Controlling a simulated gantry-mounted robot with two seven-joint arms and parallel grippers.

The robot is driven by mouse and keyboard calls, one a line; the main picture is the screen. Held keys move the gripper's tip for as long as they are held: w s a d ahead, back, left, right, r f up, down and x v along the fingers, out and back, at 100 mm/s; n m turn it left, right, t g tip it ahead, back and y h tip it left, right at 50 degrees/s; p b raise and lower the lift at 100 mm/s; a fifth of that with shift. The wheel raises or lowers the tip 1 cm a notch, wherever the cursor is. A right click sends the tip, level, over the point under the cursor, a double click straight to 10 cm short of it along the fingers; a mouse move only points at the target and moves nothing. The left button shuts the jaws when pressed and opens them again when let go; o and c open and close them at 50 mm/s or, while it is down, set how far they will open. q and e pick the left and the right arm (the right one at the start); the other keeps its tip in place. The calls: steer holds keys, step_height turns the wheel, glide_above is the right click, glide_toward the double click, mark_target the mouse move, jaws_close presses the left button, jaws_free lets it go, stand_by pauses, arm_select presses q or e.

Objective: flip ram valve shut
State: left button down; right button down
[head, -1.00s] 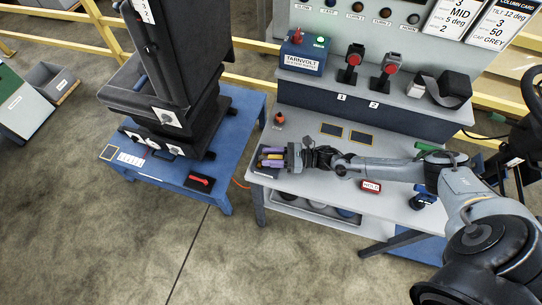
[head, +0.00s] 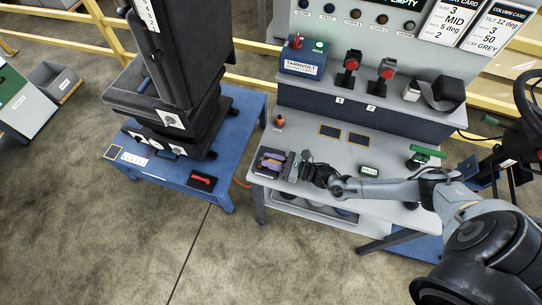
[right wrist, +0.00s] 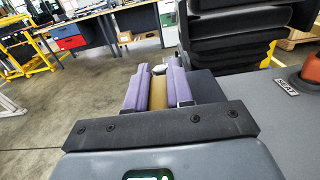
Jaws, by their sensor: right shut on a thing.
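My right gripper (head: 272,161), with purple finger pads, is at the left end of the grey bench, over a dark base plate (head: 266,173). In the right wrist view its pads (right wrist: 152,88) close on both sides of a yellow handle (right wrist: 158,92). The pads hide most of the handle, and I cannot read a label naming it the ram valve. A red lever (head: 202,180) lies flat on a black block on the blue table, apart from the gripper. My left gripper is not in view.
Two red-topped levers (head: 352,63) stand on the console. A black column stands on the blue table (head: 225,150).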

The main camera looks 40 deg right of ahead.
steer(key=shift+r, duration=0.15)
steer(key=c, duration=1)
jaws_free()
steer(key=shift+a, duration=0.1)
steer(key=v, duration=1)
steer(key=shift+s+d, duration=0.3)
steer(key=shift+d, duration=0.05)
